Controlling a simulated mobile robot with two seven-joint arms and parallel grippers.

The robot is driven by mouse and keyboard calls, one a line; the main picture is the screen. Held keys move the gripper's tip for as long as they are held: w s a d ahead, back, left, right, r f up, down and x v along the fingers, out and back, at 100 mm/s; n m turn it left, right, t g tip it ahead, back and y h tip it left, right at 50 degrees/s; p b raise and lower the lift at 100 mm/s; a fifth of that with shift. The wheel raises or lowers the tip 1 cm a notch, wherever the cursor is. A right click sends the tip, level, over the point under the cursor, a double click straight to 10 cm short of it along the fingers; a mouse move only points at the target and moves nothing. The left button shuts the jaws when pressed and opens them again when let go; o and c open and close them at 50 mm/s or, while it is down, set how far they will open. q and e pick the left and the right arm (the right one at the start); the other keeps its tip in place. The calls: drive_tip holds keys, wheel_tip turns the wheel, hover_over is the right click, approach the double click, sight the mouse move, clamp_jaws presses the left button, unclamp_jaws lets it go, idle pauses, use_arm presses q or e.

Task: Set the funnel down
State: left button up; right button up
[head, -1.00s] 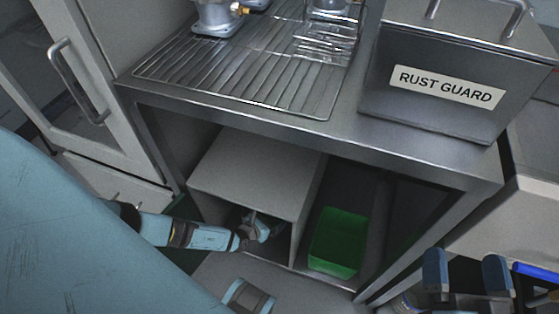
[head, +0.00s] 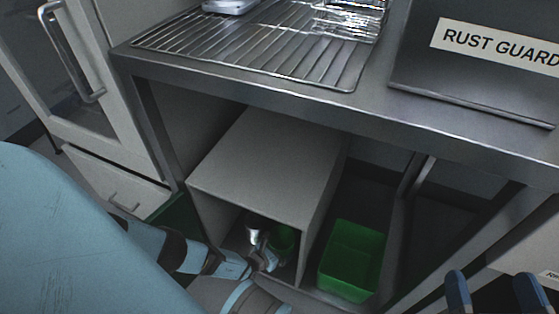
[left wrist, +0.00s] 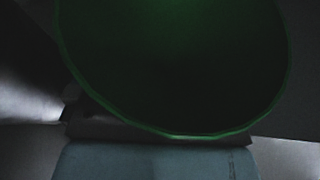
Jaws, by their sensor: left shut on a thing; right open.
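The funnel is green with a wide round rim; it fills the upper part of the left wrist view (left wrist: 175,75). In the head view the green funnel (head: 282,238) shows small and partly hidden inside the grey open-fronted box under the bench. My left gripper (head: 264,258) is shut on the funnel at the mouth of this box (head: 262,160). Whether the funnel touches the box floor cannot be told. My right gripper (head: 494,292) is open and empty at the bottom right, away from the box.
A shiny metal item (head: 253,232) stands in the box, close beside the funnel. A green bin (head: 352,262) sits to the right of the box. A steel bench (head: 300,112) with a wire rack (head: 250,50) and a RUST GUARD tank (head: 470,75) is above.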

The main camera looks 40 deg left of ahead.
use_arm(q)
wheel_tip(320, 180, down, 4)
drive_tip(key=b, duration=0.2)
drive_tip(key=shift+r+b, duration=0.1)
drive_tip(key=shift+b, duration=0.25)
drive_tip(key=shift+r, duration=0.1)
drive_tip(key=o, duration=0.5)
use_arm(e)
drive_tip(key=shift+w+d+r+n+t+y, duration=0.2)
drive_tip(key=shift+w+n+t, duration=0.1)
drive_tip(key=shift+n, duration=0.2)
drive_tip(key=shift+w+d+r+n+t+y, duration=0.1)
drive_tip(key=shift+w+d+n+t, duration=0.15)
drive_tip(key=shift+n, duration=0.25)
